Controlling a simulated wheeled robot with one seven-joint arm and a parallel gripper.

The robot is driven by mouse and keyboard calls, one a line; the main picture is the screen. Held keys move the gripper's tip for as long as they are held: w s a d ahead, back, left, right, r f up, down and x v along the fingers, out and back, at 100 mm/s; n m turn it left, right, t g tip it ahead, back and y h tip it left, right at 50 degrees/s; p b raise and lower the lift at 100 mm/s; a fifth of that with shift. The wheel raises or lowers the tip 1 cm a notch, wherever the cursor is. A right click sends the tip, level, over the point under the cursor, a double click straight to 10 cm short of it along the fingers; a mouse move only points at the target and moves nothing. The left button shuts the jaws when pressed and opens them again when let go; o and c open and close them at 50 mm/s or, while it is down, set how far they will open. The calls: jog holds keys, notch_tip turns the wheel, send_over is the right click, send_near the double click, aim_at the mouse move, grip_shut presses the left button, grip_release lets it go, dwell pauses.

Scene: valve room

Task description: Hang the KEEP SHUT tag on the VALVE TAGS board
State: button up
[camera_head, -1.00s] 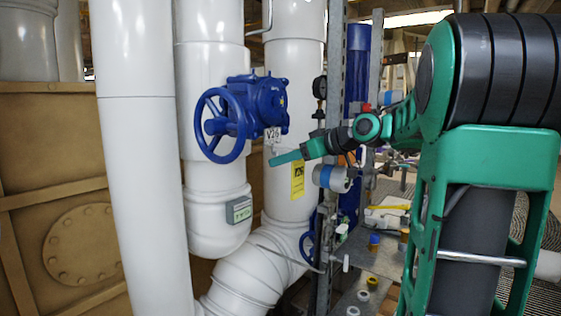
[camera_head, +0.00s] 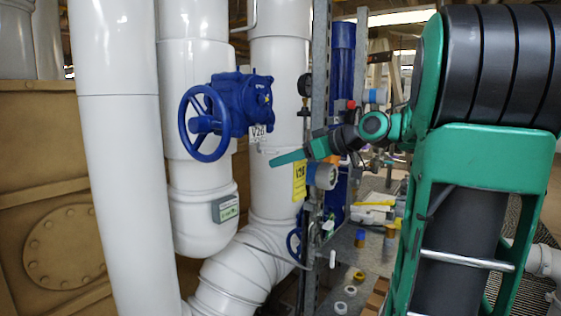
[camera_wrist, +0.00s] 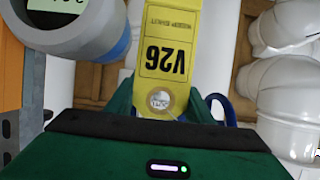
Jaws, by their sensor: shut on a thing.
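A long yellow tag (camera_head: 299,182) hangs below my gripper (camera_head: 291,158) in the head view. In the wrist view, the same tag (camera_wrist: 168,45) reads "V26" upside down and has a round metal eyelet at its near end. My gripper (camera_wrist: 166,103) is shut on that eyelet end, and the tag extends away from the fingers. The small print on the tag is too small to read, and I see no "KEEP SHUT" wording. No board marked VALVE TAGS can be made out.
A grey round gauge (camera_head: 322,176) is close to the tag. A metal upright (camera_head: 318,70) stands behind. A cluttered bench (camera_head: 352,262) lies below.

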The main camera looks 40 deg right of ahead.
aim_at(301, 164)
jog(key=shift+s+d, duration=0.35)
jog(key=shift+s, duration=0.7)
jog(key=shift+s+d, duration=0.4)
jog(key=shift+s, duration=0.6)
jog(key=shift+s+d, duration=0.35)
jog(key=shift+s, duration=0.7)
